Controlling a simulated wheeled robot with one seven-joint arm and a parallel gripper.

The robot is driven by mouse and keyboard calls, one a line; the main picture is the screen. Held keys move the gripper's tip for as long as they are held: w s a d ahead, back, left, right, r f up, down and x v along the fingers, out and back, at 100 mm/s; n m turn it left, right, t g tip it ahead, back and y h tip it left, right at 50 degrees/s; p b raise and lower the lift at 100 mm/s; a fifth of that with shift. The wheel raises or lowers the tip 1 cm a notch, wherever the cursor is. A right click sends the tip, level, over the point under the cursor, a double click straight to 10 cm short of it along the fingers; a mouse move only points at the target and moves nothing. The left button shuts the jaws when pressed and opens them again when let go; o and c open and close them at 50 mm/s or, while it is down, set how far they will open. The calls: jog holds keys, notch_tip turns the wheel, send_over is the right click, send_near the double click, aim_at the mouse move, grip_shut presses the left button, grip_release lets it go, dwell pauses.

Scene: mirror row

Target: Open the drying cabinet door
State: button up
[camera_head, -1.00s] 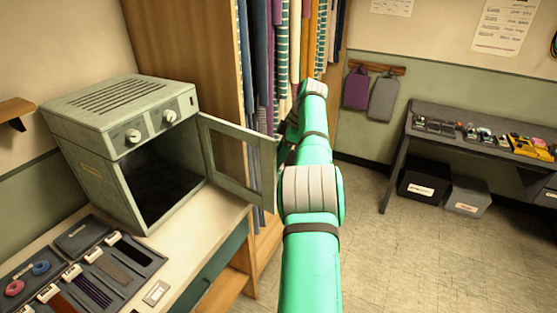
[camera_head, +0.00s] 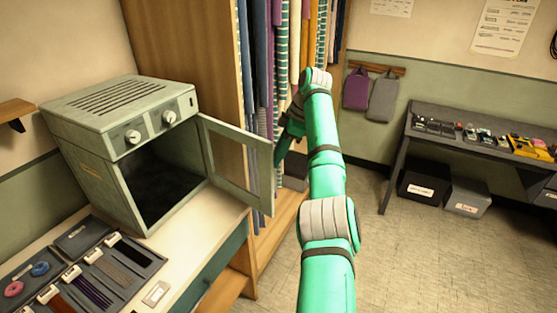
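The drying cabinet (camera_head: 95,165) is a grey-green metal box with two round knobs on its front, standing on the bench at the left. Its door (camera_head: 212,150), a frame with a window, stands wide open, swung out to the right on its hinge. The dark inside of the cabinet shows and looks empty. My green arm reaches up the middle and bends down and left, its far part ending close to the door's free edge. My gripper itself cannot be made out; it seems hidden beyond the door. Whether it touches the door does not show.
A tray (camera_head: 150,258) with brushes, combs and rolls lies on the bench before the cabinet. A wooden wardrobe with hanging cloths (camera_head: 262,60) stands behind the door. A desk (camera_head: 400,150) with boxes beneath is at the right. The floor between is clear.

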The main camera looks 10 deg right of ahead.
jog(key=s+a+r, duration=0.2)
jog(key=s+r, duration=0.4)
jog(key=s, duration=0.5)
jog(key=shift+s+a+r, duration=0.15)
jog(key=shift+a, duration=0.15)
